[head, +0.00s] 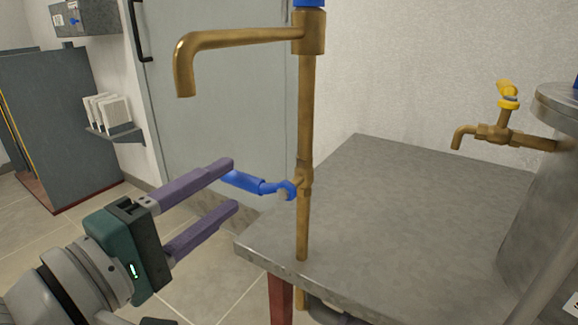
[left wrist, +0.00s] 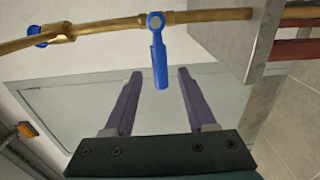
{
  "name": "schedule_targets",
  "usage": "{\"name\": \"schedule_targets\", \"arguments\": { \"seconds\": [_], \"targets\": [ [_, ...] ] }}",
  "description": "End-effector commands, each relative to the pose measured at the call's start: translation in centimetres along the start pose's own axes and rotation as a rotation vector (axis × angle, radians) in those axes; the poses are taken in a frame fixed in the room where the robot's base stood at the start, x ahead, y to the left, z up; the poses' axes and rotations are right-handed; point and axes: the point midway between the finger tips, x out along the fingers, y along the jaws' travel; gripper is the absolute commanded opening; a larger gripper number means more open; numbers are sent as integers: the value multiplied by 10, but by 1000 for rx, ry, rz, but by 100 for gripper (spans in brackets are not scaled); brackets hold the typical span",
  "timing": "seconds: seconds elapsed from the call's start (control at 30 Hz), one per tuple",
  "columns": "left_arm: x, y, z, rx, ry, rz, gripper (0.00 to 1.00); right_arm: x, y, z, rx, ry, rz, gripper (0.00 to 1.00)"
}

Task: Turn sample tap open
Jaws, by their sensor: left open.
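A blue lever handle (head: 262,186) sits on a brass standpipe (head: 307,110) with a curved spout at its top. The lever points left, towards my left gripper (head: 232,184). The gripper is open, its two purple fingers apart. In the left wrist view, the blue lever (left wrist: 160,65) shows between the fingertips, with a gap on each side; no finger is seen touching it. In the head view its outer end is partly hidden by the upper finger. Another brass tap with a yellow handle (head: 508,92) is on the tank at the right. My right gripper is not in view.
A grey metal table (head: 400,215) stands close behind and right of the standpipe. A metal tank (head: 545,200) stands on its right side. A grey door (head: 220,120) and a small shelf with white blocks (head: 112,112) are behind. Open tiled floor lies below the gripper.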

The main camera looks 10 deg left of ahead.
Motion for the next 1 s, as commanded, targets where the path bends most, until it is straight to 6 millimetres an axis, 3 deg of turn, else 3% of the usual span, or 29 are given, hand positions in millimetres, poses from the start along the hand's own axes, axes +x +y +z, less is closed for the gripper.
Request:
{"name": "schedule_targets", "arguments": {
  "seconds": [0.23, 0.6, 1.0],
  "targets": [
    [34, -1, 0, 0, 0, 1, 56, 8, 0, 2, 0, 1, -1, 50],
    [40, -1, 0, 1, 0, -3, 56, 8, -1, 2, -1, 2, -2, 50],
    [40, 0, 0, 1, 0, -2, 11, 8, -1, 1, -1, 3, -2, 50]
  ]
}}
